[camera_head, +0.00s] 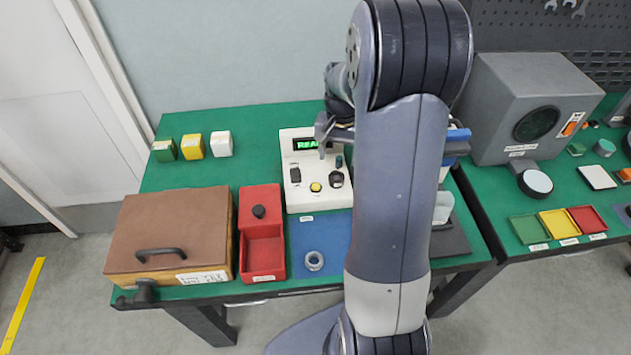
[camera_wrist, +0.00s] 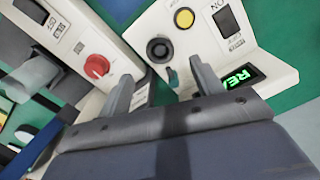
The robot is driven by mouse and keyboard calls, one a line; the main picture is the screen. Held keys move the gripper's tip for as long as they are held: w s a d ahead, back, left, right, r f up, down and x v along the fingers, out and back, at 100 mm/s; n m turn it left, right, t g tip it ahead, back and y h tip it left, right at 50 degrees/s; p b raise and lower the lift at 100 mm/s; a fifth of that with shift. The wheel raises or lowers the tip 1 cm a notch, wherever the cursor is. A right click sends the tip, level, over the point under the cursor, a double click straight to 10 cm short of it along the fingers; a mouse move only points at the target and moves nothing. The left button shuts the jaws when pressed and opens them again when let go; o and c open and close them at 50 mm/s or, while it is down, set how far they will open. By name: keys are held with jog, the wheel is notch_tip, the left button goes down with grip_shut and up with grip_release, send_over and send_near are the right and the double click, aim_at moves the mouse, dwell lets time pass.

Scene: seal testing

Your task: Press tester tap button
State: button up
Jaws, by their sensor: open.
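The tester (camera_head: 303,201) is a white box on the green table, with a lit green display (camera_head: 304,143) beginning "REA". Its panel has a black rocker switch (camera_head: 295,174), a yellow round button (camera_head: 315,187), a black round fitting (camera_head: 336,180) and a small dark teal lever-like part (camera_head: 339,161). The wrist view shows the yellow button (camera_wrist: 184,17), black fitting (camera_wrist: 160,50) and teal part (camera_wrist: 172,77). My gripper (camera_wrist: 161,72) is open and empty, its fingers either side of the teal part; contact cannot be told. My arm hides the tester's right side in the head view.
A white unit with a red knob (camera_wrist: 96,67) stands beside the tester in the wrist view. Small blocks (camera_head: 192,146) sit back left.

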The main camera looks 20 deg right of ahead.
jog(key=shift+c, duration=0.2)
grip_shut()
dwell(0.7)
dwell(1.0)
